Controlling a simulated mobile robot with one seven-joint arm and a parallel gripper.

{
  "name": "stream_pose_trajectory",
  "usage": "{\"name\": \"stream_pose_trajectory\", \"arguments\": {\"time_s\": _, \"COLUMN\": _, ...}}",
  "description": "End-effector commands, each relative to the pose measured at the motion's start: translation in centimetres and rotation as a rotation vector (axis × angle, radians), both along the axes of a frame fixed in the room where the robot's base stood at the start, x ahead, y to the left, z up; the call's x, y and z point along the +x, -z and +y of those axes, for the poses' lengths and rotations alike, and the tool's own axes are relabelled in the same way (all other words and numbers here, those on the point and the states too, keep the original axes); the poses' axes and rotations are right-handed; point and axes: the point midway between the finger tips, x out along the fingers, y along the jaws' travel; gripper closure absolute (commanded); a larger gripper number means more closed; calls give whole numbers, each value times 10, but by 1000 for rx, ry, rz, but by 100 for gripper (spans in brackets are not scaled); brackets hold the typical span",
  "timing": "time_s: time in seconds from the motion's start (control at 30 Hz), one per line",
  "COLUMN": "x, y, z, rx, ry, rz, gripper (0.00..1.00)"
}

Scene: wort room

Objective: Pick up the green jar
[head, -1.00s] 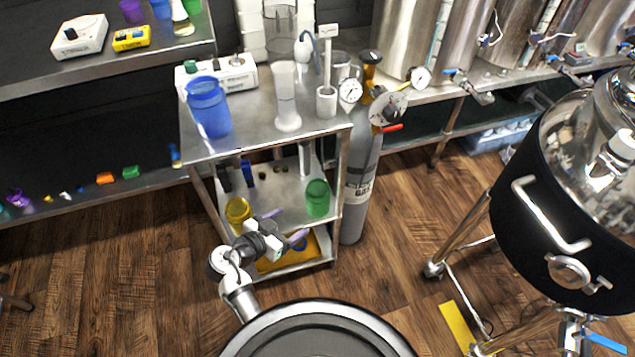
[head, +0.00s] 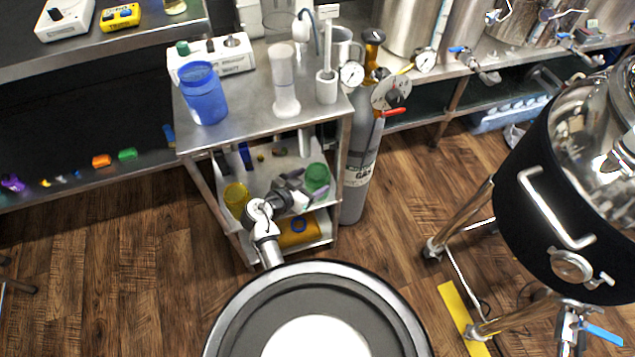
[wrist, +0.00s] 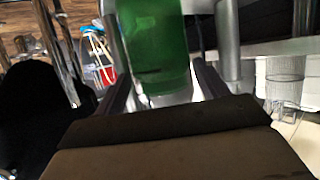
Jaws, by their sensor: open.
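The green jar (head: 317,177) stands on the middle shelf of the steel cart, at its right front side. In the wrist view the green jar (wrist: 158,45) is large and close, between the two fingers. My gripper (head: 305,190) is at the front of that shelf, just left of and in front of the jar. In the wrist view my gripper (wrist: 158,85) is open, with one finger on each side of the jar. I cannot tell whether either finger touches it.
A yellow jar (head: 236,198) stands left of my gripper on the same shelf. The cart's top (head: 250,105) is above, with a blue jar (head: 204,95). A gas cylinder (head: 357,180) stands right of the cart. A yellow tray (head: 297,232) lies on the bottom shelf.

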Motion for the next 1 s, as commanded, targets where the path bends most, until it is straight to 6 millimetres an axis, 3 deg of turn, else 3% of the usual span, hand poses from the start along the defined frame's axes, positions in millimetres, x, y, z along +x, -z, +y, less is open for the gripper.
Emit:
{"name": "stream_pose_trajectory", "arguments": {"time_s": 0.23, "x": 25, "y": 15, "z": -20, "rx": -2, "ry": 2, "rz": 1, "gripper": 27}}
{"name": "stream_pose_trajectory", "arguments": {"time_s": 0.53, "x": 29, "y": 19, "z": -24, "rx": 0, "ry": 0, "rz": 0, "gripper": 27}}
{"name": "stream_pose_trajectory", "arguments": {"time_s": 0.8, "x": 29, "y": 19, "z": -24, "rx": 0, "ry": 0, "rz": 0, "gripper": 60}}
{"name": "stream_pose_trajectory", "arguments": {"time_s": 1.0, "x": 29, "y": 18, "z": -24, "rx": -1, "ry": 0, "rz": -1, "gripper": 61}}
